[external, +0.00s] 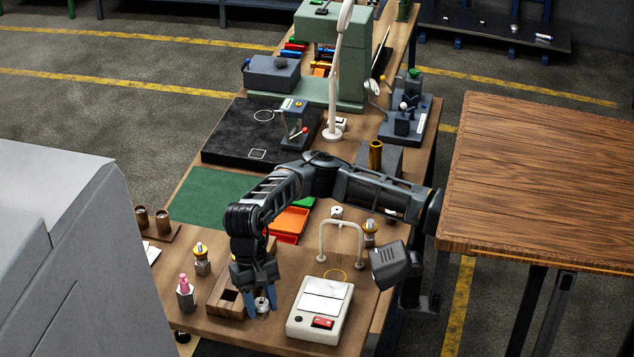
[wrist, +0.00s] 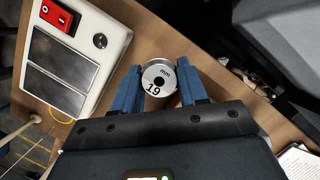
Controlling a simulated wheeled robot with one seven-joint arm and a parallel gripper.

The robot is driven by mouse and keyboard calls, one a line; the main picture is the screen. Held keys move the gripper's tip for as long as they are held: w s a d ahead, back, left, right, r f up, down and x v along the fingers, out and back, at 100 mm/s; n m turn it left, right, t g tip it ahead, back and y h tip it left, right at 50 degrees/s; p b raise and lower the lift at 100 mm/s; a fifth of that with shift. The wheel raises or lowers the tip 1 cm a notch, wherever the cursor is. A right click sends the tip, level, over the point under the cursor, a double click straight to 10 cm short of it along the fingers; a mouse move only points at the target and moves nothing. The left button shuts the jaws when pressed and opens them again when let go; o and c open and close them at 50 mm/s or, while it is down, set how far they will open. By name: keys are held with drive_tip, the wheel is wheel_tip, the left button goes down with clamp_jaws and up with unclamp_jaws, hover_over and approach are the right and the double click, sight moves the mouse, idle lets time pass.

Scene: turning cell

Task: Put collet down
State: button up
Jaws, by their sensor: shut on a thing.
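The collet (wrist: 158,78) is a silver ring with a dark centre hole, marked "19" and "mm" on its face. My gripper (wrist: 159,86) is shut on it, with a blue finger on each side. In the external view my gripper (external: 261,307) points down near the front of the bench, and the collet (external: 262,303) shows between the blue fingertips. It is at or just above the wooden bench top; I cannot tell whether it touches.
A wooden box (external: 224,301) with open slots stands just left of my gripper. A hexagonal piece with a pink top (external: 186,293) and a yellow-topped holder (external: 201,260) stand further left.

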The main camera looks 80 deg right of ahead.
sight(262, 314)
drive_tip(key=shift+f+p, duration=0.3)
drive_tip(key=shift+f, duration=1.55)
drive_tip(key=shift+f, duration=0.1)
drive_tip(key=shift+f, duration=0.1)
drive_tip(key=o, duration=1.1)
drive_tip(key=shift+o, duration=0.2)
drive_tip(key=v, duration=1.2)
drive_tip(key=shift+r+b, duration=0.2)
drive_tip(key=shift+b, duration=0.25)
